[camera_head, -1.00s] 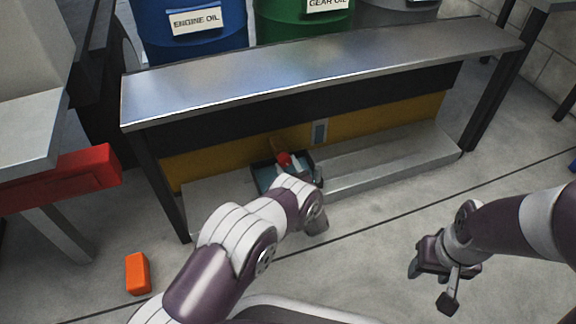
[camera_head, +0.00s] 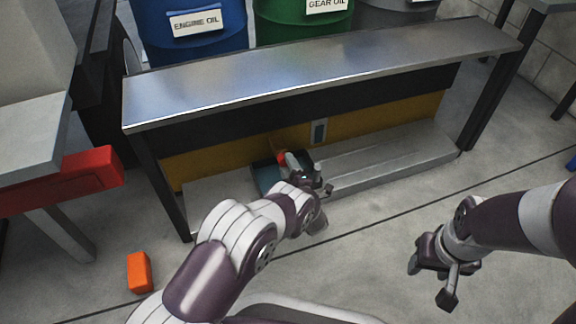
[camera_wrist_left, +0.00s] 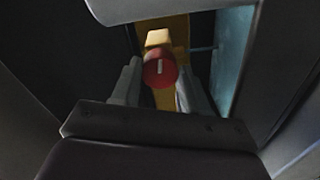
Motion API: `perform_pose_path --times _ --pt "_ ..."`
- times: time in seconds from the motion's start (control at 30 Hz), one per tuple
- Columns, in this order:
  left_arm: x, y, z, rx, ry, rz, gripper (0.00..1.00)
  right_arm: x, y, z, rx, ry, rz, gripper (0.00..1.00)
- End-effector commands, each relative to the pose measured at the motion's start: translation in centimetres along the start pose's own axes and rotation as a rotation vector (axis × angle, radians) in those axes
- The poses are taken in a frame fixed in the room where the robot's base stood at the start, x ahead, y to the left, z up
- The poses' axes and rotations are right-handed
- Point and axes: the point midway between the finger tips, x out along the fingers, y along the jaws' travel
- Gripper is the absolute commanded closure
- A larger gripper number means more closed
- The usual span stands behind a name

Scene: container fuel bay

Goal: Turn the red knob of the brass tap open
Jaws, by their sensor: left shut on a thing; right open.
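The red knob (camera_wrist_left: 160,70) of the brass tap shows in the left wrist view, with a pale mark on its face. The brass tap body (camera_wrist_left: 158,38) is just behind it. My left gripper (camera_wrist_left: 160,85) has its fingers on both sides of the knob and is shut on it. In the head view the knob (camera_head: 282,158) shows as a small red patch, mostly hidden behind my left gripper (camera_head: 290,165), low under the steel bench. My right gripper (camera_head: 432,262) is open and empty above the floor at the right.
A steel bench (camera_head: 330,65) stands above the tap. A dark tray (camera_head: 264,178) lies below the tap, beside a low grey step (camera_head: 385,160). An orange block (camera_head: 139,272) is on the floor at left. Drums stand behind the bench. The floor at centre right is clear.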

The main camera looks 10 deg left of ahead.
Motion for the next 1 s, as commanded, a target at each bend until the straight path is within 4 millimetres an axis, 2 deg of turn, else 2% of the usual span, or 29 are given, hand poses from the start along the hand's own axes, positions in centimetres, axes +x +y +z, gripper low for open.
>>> perform_pose_path --times 0.4,0.97,1.0 --pt "-0.14 -0.09 0.09 -0.171 -0.004 -0.002 0.86 -0.23 0.00 -0.03 0.000 0.000 0.000 0.49" --pt "-0.15 -0.10 0.11 -0.194 -0.004 -0.002 0.86 -0.24 0.00 -0.03 0.000 0.000 0.000 0.49" --pt "-0.15 -0.09 0.11 -0.194 -0.004 -0.002 0.43 -0.24 0.00 -0.03 0.000 0.000 0.000 0.49"
